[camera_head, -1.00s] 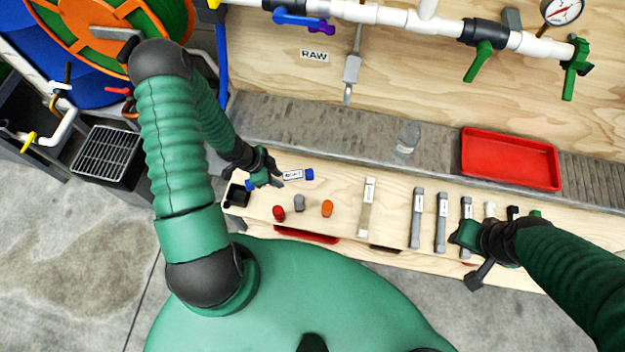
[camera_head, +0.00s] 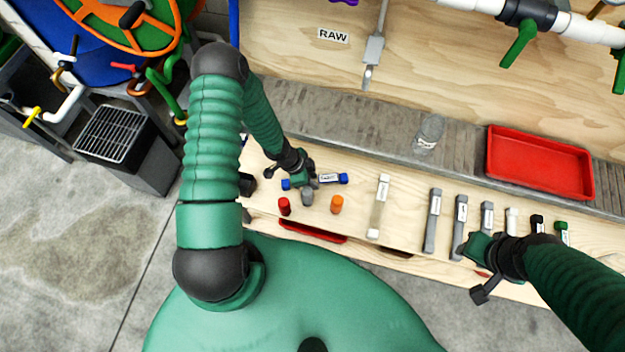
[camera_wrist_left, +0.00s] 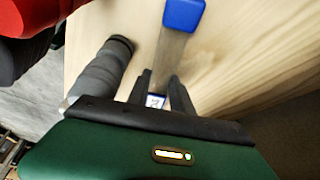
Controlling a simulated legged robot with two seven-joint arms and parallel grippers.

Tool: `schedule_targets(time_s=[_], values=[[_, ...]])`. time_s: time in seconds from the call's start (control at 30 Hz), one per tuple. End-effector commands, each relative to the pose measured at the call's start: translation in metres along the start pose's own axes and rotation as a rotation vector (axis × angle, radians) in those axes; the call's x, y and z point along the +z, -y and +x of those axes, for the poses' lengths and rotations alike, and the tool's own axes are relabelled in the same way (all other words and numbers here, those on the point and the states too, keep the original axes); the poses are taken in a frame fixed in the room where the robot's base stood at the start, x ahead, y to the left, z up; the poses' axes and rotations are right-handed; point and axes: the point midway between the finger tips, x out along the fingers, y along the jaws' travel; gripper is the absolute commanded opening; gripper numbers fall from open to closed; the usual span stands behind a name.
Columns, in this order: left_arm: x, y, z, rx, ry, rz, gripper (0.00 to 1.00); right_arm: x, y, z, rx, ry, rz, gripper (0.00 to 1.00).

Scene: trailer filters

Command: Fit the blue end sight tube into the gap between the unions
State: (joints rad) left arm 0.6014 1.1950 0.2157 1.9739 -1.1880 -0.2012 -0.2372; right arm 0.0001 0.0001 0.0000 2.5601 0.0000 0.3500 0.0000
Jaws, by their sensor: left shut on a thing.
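The blue end sight tube (camera_head: 330,178) has a clear body, a white label and blue ends. My left gripper (camera_head: 305,180) is shut on it near the middle, above the wooden bench just behind the grey cap. In the left wrist view the tube (camera_wrist_left: 170,52) runs away between the two dark fingers (camera_wrist_left: 160,92), one blue end at the top. I cannot tell its height above the bench. My right gripper (camera_head: 478,250) is over the bench front at right; its jaw state is unclear. I cannot make out the gap between the unions; only part of the white pipe (camera_head: 578,30) shows.
Red (camera_head: 284,206), grey (camera_head: 307,196) and orange (camera_head: 337,204) caps stand in front of the tube. A pale tube (camera_head: 379,207) and several grey ones lie to the right. A clear bottle (camera_head: 428,132) and red tray (camera_head: 540,163) are behind. A grey rod hangs on the wall.

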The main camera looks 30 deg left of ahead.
Motion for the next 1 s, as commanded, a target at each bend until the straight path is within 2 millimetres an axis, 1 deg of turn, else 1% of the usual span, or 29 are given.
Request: schedule_targets(time_s=[0.27, 0.3, 0.43, 0.7, 0.77, 0.87, 0.97, 1.0], values=[[0.0, 0.001, 0.002, -0.002, -0.003, 0.002, 0.0, 0.0, 0.0, 0.001, 0.0, 0.0, 0.0, 0.36], [0.0, 0.001, 0.001, -0.002, -0.002, 0.002, 0.3, 0.0, 0.0, 0.0, 0.0, 0.0, 0.0, 0.36], [0.0, 0.001, 0.001, -0.002, -0.002, 0.002, 0.47, 0.0, 0.0, 0.0, 0.0, 0.0, 0.0, 0.36], [-0.001, 0.001, 0.001, -0.002, -0.003, 0.002, 0.48, 0.0, 0.0, 0.0, 0.0, 0.0, 0.0, 0.36], [-0.002, 0.001, -0.002, -0.002, -0.003, 0.002, 0.48, -0.001, 0.0, -0.002, 0.0, 0.0, 0.0, 0.36], [-0.003, 0.002, -0.017, -0.005, -0.004, 0.0, 0.48, -0.002, 0.0, -0.009, 0.0, 0.0, 0.0, 0.36], [-0.003, 0.002, -0.042, -0.006, -0.003, 0.0, 0.48, -0.005, 0.0, -0.021, 0.0, 0.0, 0.0, 0.36], [-0.004, 0.002, -0.055, -0.005, -0.004, -0.002, 0.48, -0.007, 0.0, -0.029, 0.0, 0.0, 0.0, 0.36]])
